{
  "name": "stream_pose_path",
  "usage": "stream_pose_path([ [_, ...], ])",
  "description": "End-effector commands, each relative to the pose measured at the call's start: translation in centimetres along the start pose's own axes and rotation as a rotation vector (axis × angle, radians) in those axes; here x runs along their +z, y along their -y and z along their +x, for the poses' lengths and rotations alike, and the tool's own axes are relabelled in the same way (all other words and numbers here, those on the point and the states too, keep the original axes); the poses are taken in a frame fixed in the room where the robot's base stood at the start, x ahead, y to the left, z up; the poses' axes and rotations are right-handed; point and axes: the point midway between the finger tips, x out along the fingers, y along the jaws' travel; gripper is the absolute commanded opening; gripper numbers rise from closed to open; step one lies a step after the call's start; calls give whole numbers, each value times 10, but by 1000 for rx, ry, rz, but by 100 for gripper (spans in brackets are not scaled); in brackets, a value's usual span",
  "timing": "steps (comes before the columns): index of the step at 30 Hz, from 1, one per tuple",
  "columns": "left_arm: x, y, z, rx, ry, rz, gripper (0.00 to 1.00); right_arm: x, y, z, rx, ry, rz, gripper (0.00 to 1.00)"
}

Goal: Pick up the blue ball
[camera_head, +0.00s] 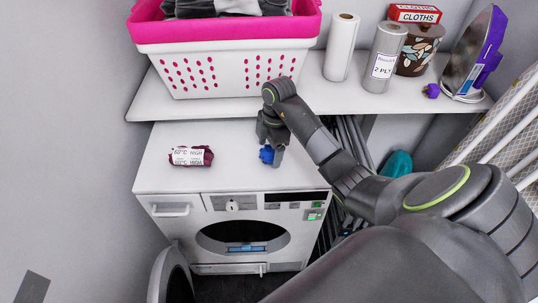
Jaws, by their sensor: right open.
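The blue ball (266,155) is a small blue thing on the white top of the dryer (225,179), right of the middle. My right gripper (270,154) points down at it from above, with its fingers around or just beside it. The gripper is open. The fingers hide part of the ball, and I cannot tell whether they touch it. My left gripper is not in view.
A dark red labelled bundle (191,156) lies on the dryer to the left. Above is a white shelf (222,108) with a pink-rimmed basket (230,68), paper rolls (341,47) and an iron (470,55). The dryer's round door hangs open in front.

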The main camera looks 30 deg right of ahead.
Motion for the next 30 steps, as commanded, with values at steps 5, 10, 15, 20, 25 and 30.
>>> stream_pose_path([
  [5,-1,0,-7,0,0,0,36,0,0,19,-1,0,-1,80],
  [10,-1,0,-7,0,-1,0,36,0,0,22,0,2,-1,80],
  [15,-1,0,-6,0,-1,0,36,0,0,22,1,1,-1,69],
  [20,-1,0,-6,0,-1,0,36,0,0,22,1,1,-1,48],
  [25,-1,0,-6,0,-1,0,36,0,0,22,1,1,-1,32],
  [30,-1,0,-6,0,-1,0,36,0,0,22,1,1,-1,32],
])
